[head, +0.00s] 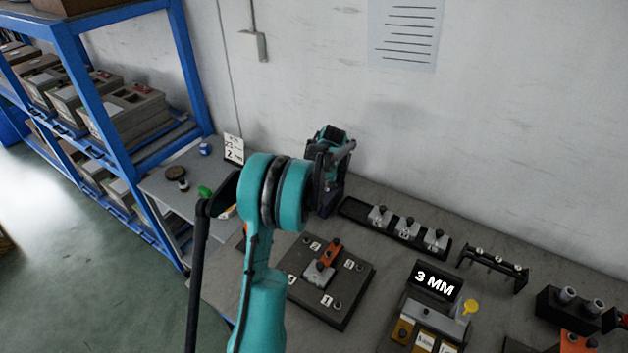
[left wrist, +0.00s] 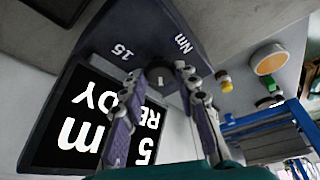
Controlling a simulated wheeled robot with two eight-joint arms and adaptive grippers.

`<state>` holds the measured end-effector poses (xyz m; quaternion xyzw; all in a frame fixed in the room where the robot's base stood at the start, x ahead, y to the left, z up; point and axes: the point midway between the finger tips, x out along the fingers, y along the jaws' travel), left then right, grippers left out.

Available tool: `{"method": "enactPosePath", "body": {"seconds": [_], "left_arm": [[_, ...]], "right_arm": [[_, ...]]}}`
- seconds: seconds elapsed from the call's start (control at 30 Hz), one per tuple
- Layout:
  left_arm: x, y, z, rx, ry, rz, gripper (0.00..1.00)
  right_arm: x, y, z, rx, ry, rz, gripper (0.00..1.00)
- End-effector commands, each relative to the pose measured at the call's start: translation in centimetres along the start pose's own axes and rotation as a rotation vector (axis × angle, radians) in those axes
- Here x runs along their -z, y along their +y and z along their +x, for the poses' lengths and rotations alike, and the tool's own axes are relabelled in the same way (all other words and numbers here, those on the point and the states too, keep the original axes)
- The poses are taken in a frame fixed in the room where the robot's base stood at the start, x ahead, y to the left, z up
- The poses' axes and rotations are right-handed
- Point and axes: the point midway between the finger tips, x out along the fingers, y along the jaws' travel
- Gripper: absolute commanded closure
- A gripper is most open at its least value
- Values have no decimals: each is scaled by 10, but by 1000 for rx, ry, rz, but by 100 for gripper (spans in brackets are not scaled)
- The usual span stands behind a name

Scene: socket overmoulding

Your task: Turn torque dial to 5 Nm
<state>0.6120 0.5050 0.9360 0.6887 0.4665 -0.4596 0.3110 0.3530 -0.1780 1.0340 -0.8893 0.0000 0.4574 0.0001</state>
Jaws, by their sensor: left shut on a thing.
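The torque dial (left wrist: 160,77) is a small dark knob on a dark panel (left wrist: 165,30) marked "15" and "Nm" in the left wrist view. My left gripper (left wrist: 163,88) has one finger on each side of the dial and is shut on it. Beside it, a black screen (left wrist: 75,120) shows white text with "5", "m" and parts of "READY"; a finger covers some of it. In the head view my left arm reaches to a dark and teal unit (head: 334,140) at the wall; the dial and fingertips are hidden there. My right gripper is not in view.
A plate with numbered spots (head: 340,310), a black rack (head: 358,212) with several small parts and a "3 MM" display (head: 435,281) stand on the grey bench. A blue shelf (head: 90,60) with grey bins is at the left.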

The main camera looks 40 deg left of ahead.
Motion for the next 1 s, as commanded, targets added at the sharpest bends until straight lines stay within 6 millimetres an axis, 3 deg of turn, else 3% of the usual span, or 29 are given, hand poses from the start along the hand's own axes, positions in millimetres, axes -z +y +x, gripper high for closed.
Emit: {"method": "enactPosePath", "body": {"seconds": [0.77, 0.8, 0.87, 1.0], "left_arm": [[-1, 1, 0, 44, -4, -106, 99], [-1, 1, 0, 44, -4, -106, 67], [-1, 1, 0, 44, -3, -106, 51], [-1, 1, 0, 44, -2, -106, 49]], "right_arm": [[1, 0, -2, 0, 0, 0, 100], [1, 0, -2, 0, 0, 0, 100], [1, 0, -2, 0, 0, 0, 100], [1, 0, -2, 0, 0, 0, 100]]}}
